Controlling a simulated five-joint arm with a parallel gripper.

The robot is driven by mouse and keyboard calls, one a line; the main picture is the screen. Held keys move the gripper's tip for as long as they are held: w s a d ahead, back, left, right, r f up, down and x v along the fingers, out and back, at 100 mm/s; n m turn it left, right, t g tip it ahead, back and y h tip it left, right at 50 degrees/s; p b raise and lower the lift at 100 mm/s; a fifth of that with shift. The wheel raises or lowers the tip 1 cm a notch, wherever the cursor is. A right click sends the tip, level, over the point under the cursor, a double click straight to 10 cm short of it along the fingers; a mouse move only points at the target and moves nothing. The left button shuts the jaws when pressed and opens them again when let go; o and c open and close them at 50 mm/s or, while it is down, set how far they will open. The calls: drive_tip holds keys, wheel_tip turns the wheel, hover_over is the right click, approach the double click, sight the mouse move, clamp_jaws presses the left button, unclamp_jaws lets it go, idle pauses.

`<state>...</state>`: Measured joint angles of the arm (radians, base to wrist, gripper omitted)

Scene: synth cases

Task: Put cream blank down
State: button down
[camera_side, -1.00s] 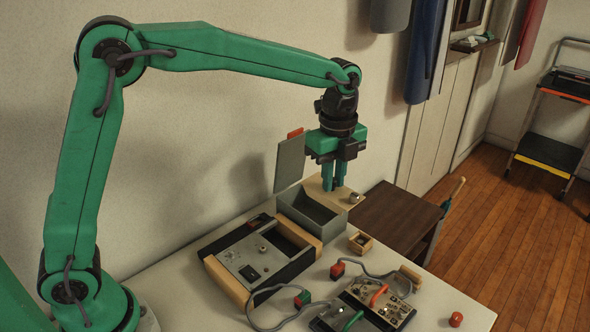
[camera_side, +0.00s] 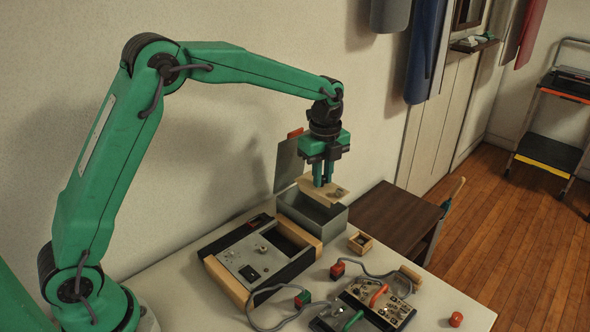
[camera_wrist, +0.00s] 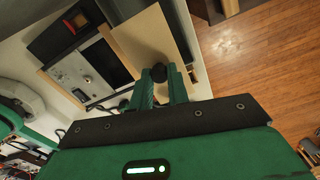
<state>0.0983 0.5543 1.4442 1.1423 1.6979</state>
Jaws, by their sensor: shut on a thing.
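The cream blank (camera_side: 334,195) is a thin flat panel with a small metal fitting on its face. My gripper (camera_side: 323,183) is shut on it and holds it, slightly tilted, above or beside the grey box (camera_side: 330,220); the exact gap is unclear. In the wrist view the blank (camera_wrist: 146,42) extends ahead of my gripper (camera_wrist: 162,80), with a dark knob between the fingertips. A panel device with wooden ends (camera_side: 255,262) lies nearer the camera, with a dark opening on its right side. The device also shows in the wrist view (camera_wrist: 75,72).
The grey box has a raised lid (camera_side: 288,165) at its left. A small wooden box (camera_side: 360,242), a cabled control unit (camera_side: 372,305), red block (camera_side: 337,270) and red cap (camera_side: 456,319) sit on the white table (camera_side: 190,300). A dark brown stand (camera_side: 385,212) is beyond.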

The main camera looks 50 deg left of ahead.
sight(322, 188)
drive_tip(key=shift+f, duration=1.85)
drive_tip(key=shift+f, duration=0.25)
drive_tip(key=c, duration=1.3)
unclamp_jaws()
drive_tip(key=shift+c, duration=0.2)
wheel_tip(322, 188, up, 13)
drive_tip(key=shift+f, duration=0.2)
